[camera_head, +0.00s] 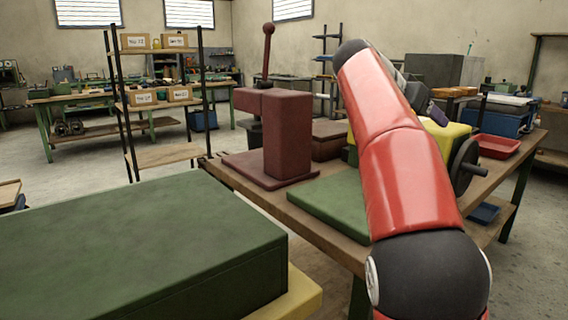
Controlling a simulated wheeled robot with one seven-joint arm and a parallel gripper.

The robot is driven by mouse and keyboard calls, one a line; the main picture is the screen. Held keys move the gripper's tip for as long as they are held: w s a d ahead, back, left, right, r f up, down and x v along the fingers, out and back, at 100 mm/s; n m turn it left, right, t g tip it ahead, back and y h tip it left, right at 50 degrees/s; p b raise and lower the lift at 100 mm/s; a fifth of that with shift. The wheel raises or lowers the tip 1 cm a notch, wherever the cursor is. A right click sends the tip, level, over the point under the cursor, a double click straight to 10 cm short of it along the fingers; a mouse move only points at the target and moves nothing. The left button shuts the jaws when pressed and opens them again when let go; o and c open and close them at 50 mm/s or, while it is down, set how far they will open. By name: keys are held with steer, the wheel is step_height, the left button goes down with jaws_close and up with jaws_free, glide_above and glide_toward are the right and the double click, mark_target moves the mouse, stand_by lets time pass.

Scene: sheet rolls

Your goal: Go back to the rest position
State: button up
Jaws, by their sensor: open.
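My red and black arm rises from the bottom right and bends over at the top. My gripper (436,113) shows only as a small dark end behind the upper arm, above the workbench (330,240). It is open, and I see nothing held in it. Most of the wrist is hidden behind the red arm link. Below and behind it is a yellow block-like part (450,137) by a dark handwheel (465,167), partly covered by my arm.
A large green block (140,240) fills the left foreground. A dark red press (285,135) with a lever and a green slab (330,203) stand on the workbench. A red tray (498,146) and blue box (505,118) are at right. Open floor lies behind, at left.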

steer(key=s+a+f+n+y, duration=0.3)
steer(key=s+a+f+n, duration=0.1)
steer(key=s+f, duration=0.6)
steer(key=s+a+f+n+y, duration=0.4)
steer(key=s+f, duration=0.7)
steer(key=s+a+f+n+t+y, duration=0.1)
steer(key=s+a+f+n+y, duration=0.3)
steer(key=s+f, duration=0.6)
steer(key=shift+s+a+f, duration=0.2)
steer(key=shift+a+f, duration=0.05)
steer(key=shift+a, duration=0.25)
